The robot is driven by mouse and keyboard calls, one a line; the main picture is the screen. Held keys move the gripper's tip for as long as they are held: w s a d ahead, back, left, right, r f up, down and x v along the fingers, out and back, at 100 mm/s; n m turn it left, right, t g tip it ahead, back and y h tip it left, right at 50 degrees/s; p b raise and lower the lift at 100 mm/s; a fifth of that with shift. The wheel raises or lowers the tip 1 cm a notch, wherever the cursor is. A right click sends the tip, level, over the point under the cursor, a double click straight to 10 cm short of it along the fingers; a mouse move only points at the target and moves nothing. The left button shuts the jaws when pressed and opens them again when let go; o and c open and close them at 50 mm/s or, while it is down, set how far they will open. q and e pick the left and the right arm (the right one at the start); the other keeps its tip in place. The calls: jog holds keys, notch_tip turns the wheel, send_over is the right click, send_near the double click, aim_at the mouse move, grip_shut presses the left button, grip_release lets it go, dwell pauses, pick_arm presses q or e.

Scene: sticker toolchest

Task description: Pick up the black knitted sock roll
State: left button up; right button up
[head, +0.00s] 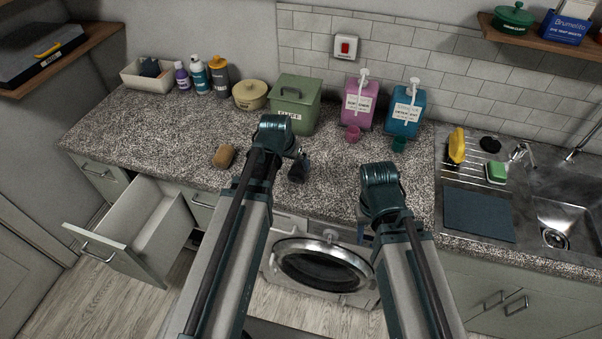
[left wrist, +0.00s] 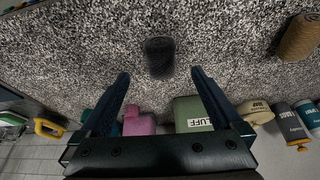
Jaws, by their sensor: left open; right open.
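The black knitted sock roll (left wrist: 159,58) lies on the speckled worktop in the left wrist view, a short dark cylinder. It is just beyond my left fingertips, roughly centred between them, with a gap to both fingers. My left gripper (left wrist: 160,78) is open and empty. In the head view my left gripper (head: 299,164) hangs over the worktop near its front edge; I cannot clearly tell the dark roll from the gripper there. My right gripper (head: 364,235) is almost wholly hidden by its own arm, with only a bluish sliver showing in front of the worktop.
A brown roll (head: 224,156) lies left of my left gripper. A green box (head: 294,103), a pink dispenser (head: 359,106) and a teal dispenser (head: 405,113) stand behind. An open drawer (head: 135,225) juts out at left. The washer door (head: 320,272) is below. The left worktop is mostly clear.

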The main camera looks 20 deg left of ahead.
aim_at(297, 169)
pick_arm(q)
jog(key=b+x, duration=0.5)
jog(key=x, duration=0.1)
jog(key=shift+w+f, duration=0.1)
jog(key=shift+f, duration=0.2)
jog(key=shift+w, duration=0.1)
jog(key=b+x, duration=0.4)
jog(key=x, duration=0.1)
jog(key=shift+w+b, duration=0.4)
jog(key=shift+w, duration=0.05)
jog(key=shift+r, duration=0.1)
jog(key=c, duration=1.3)
jog(key=shift+r, duration=0.15)
